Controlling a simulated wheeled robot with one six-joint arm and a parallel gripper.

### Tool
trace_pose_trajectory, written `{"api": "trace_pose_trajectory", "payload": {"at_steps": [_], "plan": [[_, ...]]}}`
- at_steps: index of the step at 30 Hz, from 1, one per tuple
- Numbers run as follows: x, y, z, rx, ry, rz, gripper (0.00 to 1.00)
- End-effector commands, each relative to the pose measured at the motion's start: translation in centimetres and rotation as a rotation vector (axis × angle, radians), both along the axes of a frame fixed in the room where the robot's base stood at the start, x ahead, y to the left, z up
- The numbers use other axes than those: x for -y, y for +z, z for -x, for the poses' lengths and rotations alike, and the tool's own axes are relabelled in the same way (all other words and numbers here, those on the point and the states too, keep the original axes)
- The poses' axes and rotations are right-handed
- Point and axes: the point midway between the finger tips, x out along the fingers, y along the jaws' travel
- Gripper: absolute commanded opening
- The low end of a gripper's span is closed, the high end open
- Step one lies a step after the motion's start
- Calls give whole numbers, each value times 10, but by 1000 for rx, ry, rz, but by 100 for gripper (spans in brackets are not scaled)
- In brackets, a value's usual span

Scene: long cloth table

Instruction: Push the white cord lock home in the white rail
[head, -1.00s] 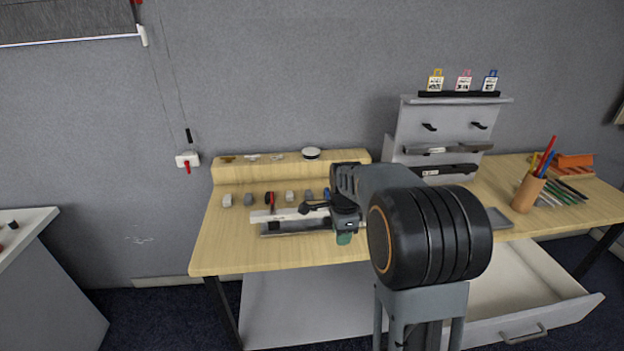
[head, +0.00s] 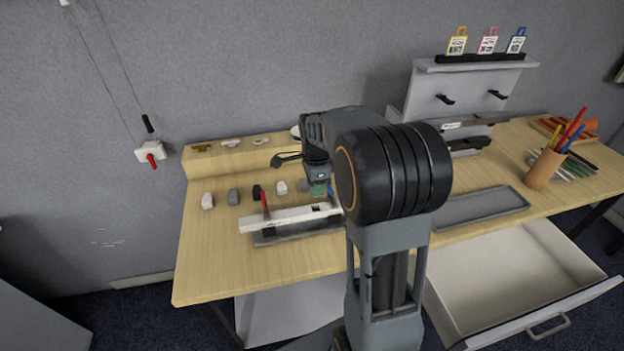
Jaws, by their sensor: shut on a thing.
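The white rail (head: 290,217) lies on a grey base on the table, left of my arm, with a dark gap near its right part. My gripper (head: 318,188) shows above and behind the rail's right part, with a green patch at its tip. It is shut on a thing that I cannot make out. I cannot tell whether the green belongs to the fingers or to that thing. Two white blocks, one at the left (head: 208,201) and one nearer the gripper (head: 281,187), stand in a row behind the rail. I cannot tell whether either is the white cord lock.
Grey (head: 233,196) and black (head: 257,192) blocks share the row. A slim red thing (head: 265,203) stands up at the rail. A wooden ledge (head: 225,158) runs behind. A grey tray (head: 485,207) and pen cup (head: 545,168) are at right. An open drawer (head: 535,275) juts out below.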

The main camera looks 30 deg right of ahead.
Motion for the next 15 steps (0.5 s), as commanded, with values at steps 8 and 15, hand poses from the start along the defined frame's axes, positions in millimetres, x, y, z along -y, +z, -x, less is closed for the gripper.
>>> {"api": "trace_pose_trajectory", "payload": {"at_steps": [8,15], "plan": [[-1,0,0,0,2,0,8],[-3,-4,-1,-1,3,0,8]]}}
